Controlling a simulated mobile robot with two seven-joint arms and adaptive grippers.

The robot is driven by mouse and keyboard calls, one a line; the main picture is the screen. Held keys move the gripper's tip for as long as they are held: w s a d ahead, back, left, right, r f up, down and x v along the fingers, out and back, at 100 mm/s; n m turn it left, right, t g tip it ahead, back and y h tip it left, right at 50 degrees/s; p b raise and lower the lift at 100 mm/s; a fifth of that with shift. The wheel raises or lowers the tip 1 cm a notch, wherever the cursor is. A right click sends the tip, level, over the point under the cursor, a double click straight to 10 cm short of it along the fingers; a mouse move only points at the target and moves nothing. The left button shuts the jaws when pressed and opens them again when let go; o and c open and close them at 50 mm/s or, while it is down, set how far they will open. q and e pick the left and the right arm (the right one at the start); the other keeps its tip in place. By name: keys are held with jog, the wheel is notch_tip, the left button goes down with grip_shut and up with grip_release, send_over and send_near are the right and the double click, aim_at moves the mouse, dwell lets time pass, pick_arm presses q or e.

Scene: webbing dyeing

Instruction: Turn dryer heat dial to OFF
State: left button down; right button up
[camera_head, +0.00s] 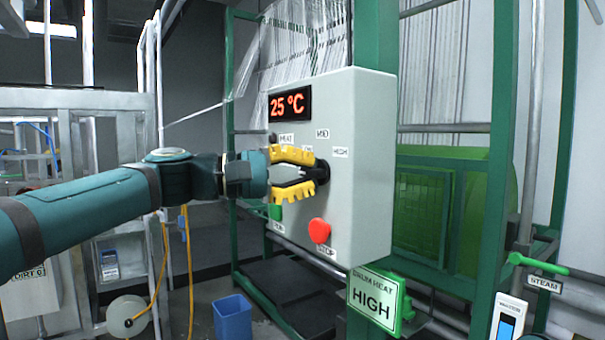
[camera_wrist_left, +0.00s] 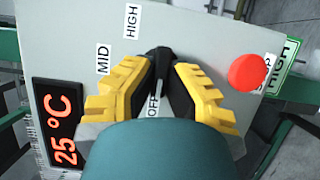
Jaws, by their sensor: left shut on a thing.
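The black dryer heat dial (camera_head: 325,172) sits on the front of a grey control box (camera_head: 362,110). My left gripper (camera_head: 316,172) has its yellow-padded fingers closed around the dial; the wrist view shows the dial (camera_wrist_left: 159,62) between the fingertips. MID (camera_wrist_left: 103,59) and HIGH (camera_wrist_left: 131,21) labels are printed around it. The OFF label (camera_wrist_left: 153,105) shows between the fingers. Which mark the dial points to I cannot tell. The red display (camera_head: 290,103) reads 25 °C. My right gripper is in neither view.
A red stop button (camera_head: 319,231) and a green button (camera_head: 274,211) sit low on the box, close under the gripper. A green-framed sign (camera_head: 377,300) below reads DRUM HEAT HIGH. A green steam valve handle (camera_head: 540,264) is at the right. A blue bin (camera_head: 232,317) stands on the floor.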

pick_arm(q)
jog(key=shift+s+d+f, duration=0.1)
jog(key=shift+d, duration=0.1)
jog(key=c, duration=1)
grip_release()
jog(key=shift+d, duration=0.3)
jog(key=shift+a, duration=0.3)
jog(key=v, duration=1.2)
